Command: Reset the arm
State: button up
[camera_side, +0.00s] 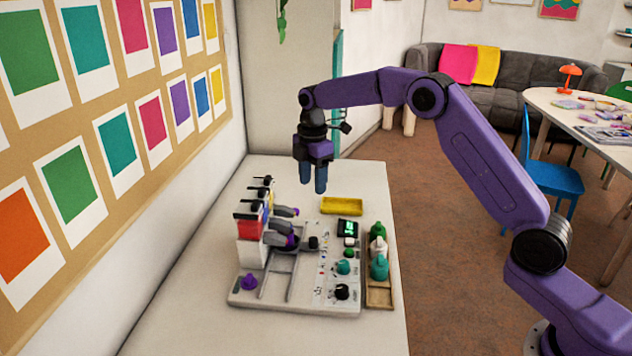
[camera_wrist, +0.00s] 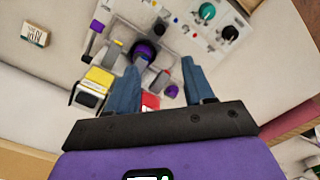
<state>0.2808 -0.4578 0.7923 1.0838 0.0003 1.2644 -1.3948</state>
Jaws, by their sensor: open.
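My gripper (camera_side: 314,180) hangs from the purple arm above the far part of the white table (camera_side: 215,275), with its two blue fingers pointing down. It is clear of the table and of the objects on it. In the wrist view my gripper (camera_wrist: 163,85) shows two blue fingers spread apart with nothing held between them. A white machine board (camera_side: 290,302) with blocks, knobs and grey levers lies below and nearer the side camera.
A yellow tray (camera_side: 342,206) lies behind the board. A wooden tray (camera_side: 379,297) with green and white bottles stands at its right. A small box (camera_wrist: 36,34) lies on the table. A wall with colour cards borders the left. Air around the gripper looks clear.

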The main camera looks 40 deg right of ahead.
jog(key=s+a+r+m, duration=0.1)
jog(key=s+a+r, duration=0.25)
jog(key=s, duration=0.85)
jog(key=s+a+r+m, duration=0.2)
jog(key=s+a, duration=0.3)
jog(key=s, duration=0.6)
jog(key=s+d+f+m, duration=0.1)
jog(key=s+d, duration=0.3)
jog(key=s, duration=0.7)
jog(key=s+d+f+m, duration=0.1)
jog(key=s+d, duration=0.3)
jog(key=s, duration=0.7)
jog(key=shift+f, duration=0.8)
jog(key=shift+w, duration=0.1)
